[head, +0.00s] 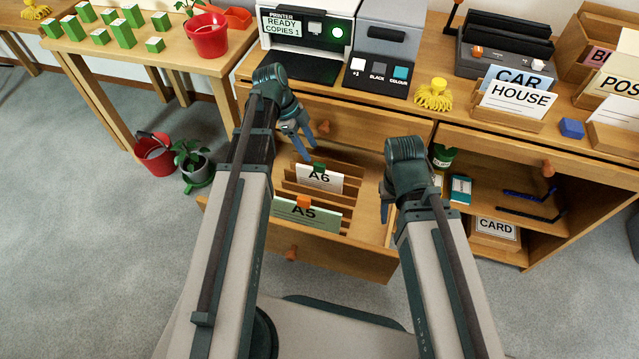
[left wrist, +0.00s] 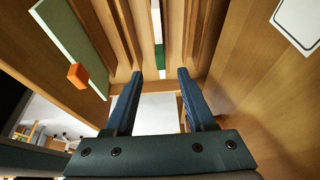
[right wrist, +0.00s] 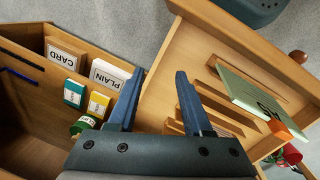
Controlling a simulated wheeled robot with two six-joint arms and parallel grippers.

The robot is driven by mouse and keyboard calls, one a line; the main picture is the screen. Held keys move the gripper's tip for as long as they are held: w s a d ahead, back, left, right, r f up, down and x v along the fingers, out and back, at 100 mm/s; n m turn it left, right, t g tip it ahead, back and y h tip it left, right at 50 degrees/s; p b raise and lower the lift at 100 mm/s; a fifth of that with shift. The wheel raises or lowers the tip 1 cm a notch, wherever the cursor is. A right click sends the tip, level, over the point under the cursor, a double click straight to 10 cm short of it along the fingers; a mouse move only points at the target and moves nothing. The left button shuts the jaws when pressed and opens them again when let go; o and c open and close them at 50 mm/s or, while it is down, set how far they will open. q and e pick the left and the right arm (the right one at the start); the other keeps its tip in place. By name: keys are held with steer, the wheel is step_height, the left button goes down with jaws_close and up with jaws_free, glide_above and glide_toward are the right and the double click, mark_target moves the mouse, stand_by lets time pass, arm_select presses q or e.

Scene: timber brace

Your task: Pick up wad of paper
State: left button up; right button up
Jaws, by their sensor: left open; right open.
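My left gripper (head: 298,145) is open above the far left part of an open drawer (head: 280,240). In the left wrist view a plain white surface (left wrist: 158,112) shows between its fingers (left wrist: 160,75); I cannot tell whether it is a wad of paper or a card. The drawer holds wooden dividers, a white A6 card (head: 320,178) with a green tab and a green A5 card (head: 318,219) with an orange tab. My right gripper (head: 385,210) is open and empty at the drawer's right side. No separate wad is clearly distinguishable.
A printer (head: 305,40) stands on the desktop above the drawer. On the right, an open cabinet holds boxes marked CARD (right wrist: 66,54) and PLAIN (right wrist: 110,73). A red bucket (head: 155,153) is on the floor left.

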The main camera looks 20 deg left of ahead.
mark_target(318, 164)
arm_select(q)
steer(key=b+x, duration=0.5)
steer(key=x, duration=0.1)
steer(key=shift+d+f, duration=0.15)
steer(key=shift+f, duration=0.05)
steer(key=b+x, duration=0.5)
steer(key=shift+d+f, duration=0.1)
steer(key=shift+f, duration=0.05)
jaws_close()
